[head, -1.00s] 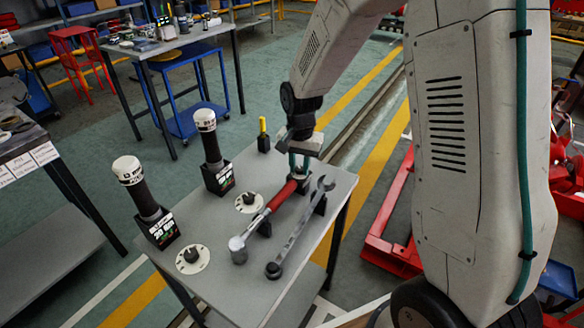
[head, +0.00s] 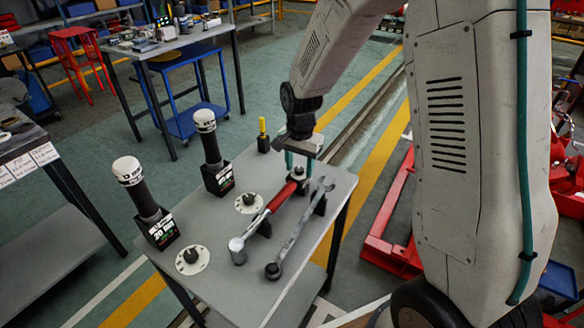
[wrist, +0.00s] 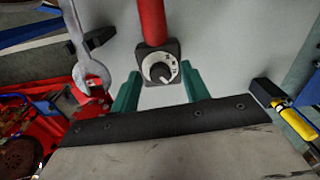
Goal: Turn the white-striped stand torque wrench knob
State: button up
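A torque wrench (head: 265,217) with a red handle and a silver head lies on low dark supports on the grey table. In the wrist view its red handle (wrist: 152,22) ends in a dark square block. That block carries a white dial with a dark knob (wrist: 160,73). In the head view the knob (head: 299,172) shows small below my gripper (head: 299,162). My gripper is open, and its two green fingers (wrist: 160,90) appear on either side of the knob. I see no contact. A white stripe on the stand cannot be made out.
A grey open-end wrench (head: 300,232) lies beside the torque wrench on its right. Two white dials (head: 193,260) (head: 249,203) and two black-and-white tools in upright holders (head: 145,195) (head: 210,150) are on the left. A yellow-handled tool (head: 263,135) stands at the back.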

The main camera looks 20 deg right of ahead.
aim_at(299, 169)
notch_tip(299, 169, up, 8)
jog(key=shift+f, duration=0.2)
dwell(0.4)
jog(key=shift+r, duration=0.1)
